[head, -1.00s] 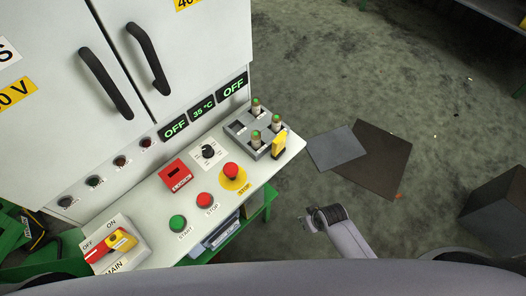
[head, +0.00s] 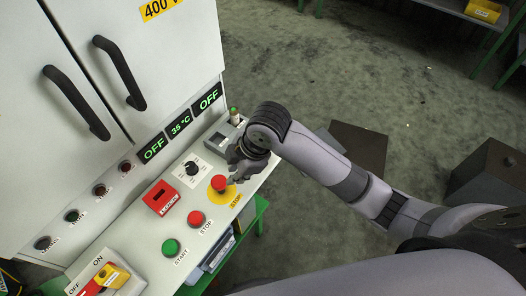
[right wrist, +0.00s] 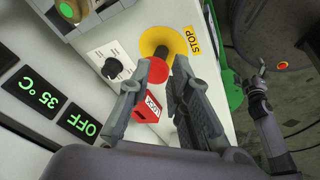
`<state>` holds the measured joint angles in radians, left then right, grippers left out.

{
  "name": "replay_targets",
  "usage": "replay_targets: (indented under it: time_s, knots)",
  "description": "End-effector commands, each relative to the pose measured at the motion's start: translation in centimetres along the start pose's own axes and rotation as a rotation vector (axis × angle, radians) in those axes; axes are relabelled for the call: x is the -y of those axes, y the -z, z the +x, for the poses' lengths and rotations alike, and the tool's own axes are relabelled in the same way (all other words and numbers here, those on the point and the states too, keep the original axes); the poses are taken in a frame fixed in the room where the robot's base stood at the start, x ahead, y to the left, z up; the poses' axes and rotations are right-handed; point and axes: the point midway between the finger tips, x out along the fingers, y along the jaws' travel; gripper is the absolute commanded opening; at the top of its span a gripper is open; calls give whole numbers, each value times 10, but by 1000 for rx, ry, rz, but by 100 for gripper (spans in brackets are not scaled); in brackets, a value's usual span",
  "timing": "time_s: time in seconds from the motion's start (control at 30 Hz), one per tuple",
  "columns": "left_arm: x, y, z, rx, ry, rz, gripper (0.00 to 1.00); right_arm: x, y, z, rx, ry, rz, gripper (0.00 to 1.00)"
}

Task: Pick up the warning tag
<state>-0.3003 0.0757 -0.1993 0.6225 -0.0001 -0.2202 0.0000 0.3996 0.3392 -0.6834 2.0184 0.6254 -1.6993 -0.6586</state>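A yellow tag-like piece stood at the end of the grey rack (head: 222,135) in the earlier head view. It does not show in the head view now, where my right arm covers that part. My right gripper (head: 243,170) is over the right end of the panel, near the red stop button (head: 219,183). In the right wrist view my right gripper (right wrist: 163,60) has its fingers apart with nothing held between them, and the red button shows behind them. My left gripper (right wrist: 258,76) seems to show small at the right of that view; its fingers are unclear.
The white panel (head: 131,222) carries a red lock box (head: 161,197), a red stop button (head: 196,218), a green start button (head: 170,247) and a black knob (head: 191,168). The main switch (head: 111,276) is at front left. Cabinet handles (head: 120,72) stick out at left.

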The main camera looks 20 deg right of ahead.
Motion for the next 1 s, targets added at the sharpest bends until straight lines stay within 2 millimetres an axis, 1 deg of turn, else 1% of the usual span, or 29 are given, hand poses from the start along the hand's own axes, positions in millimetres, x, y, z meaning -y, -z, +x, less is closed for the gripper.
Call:
replay_targets:
  time_s: [0.03, 0.13, 0.2, 0.3, 0.4, 0.5, 0.6, 0.67, 0.77, 1.0]
  knots:
    - [0, 0, 1, -1, 0, 0, 100, -14, 1, -9, 30, 3, -96, 18]
    - [0, 0, 2, -1, 0, 0, 100, -33, -2, -28, 101, 43, -300, 18]
    - [0, 0, 2, 0, 0, 1, 100, -47, -9, -44, 160, 78, -430, 18]
    - [1, 0, 3, 0, 1, 1, 100, -65, -21, -68, 241, 131, -578, 18]
    - [1, 0, 4, 0, 2, 2, 100, -80, -33, -92, 304, 181, -679, 18]
    - [2, -1, 4, 1, 2, 2, 100, -89, -42, -109, 345, 219, -739, 18]
    - [2, -1, 4, 1, 2, 2, 100, -93, -47, -118, 364, 241, -769, 18]
    - [2, -2, 4, 2, 3, 3, 100, -93, -50, -117, 368, 249, -776, 18]
    - [3, -2, 4, 3, 3, 3, 100, -91, -56, -105, 369, 254, -777, 18]
    - [4, -2, 5, 3, 4, 3, 100, -86, -77, -57, 367, 251, -776, 18]
